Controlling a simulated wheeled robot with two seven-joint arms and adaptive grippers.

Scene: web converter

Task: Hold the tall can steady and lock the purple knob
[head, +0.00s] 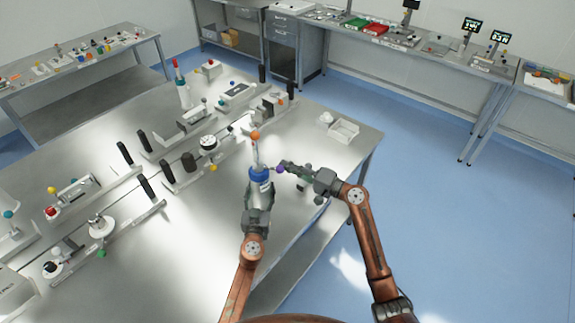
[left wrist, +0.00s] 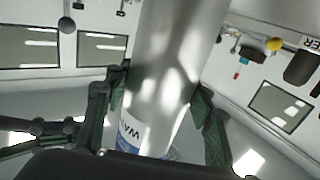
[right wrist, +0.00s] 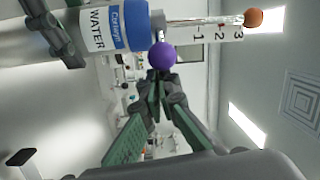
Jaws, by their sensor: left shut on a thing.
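The tall can (head: 259,188) stands upright, with a white WATER label (right wrist: 98,27) and a blue band (right wrist: 127,22). A clear scaled tube with an orange ball (head: 255,135) rises from its top. The purple knob (head: 280,169) is at the can's right side, near the tube's base; it also shows in the right wrist view (right wrist: 162,57). My left gripper (head: 258,203) is shut around the can's body; its fingers flank the metal in the left wrist view (left wrist: 160,105). My right gripper (head: 287,167) has its narrow fingertips right at the knob; contact and finger gap are unclear.
The metal table (head: 190,235) carries rows of devices with black handles (head: 145,188) to the left. A small white tray (head: 343,131) stands behind my right gripper. Side benches hold more equipment. The table near its right front edge is mostly clear.

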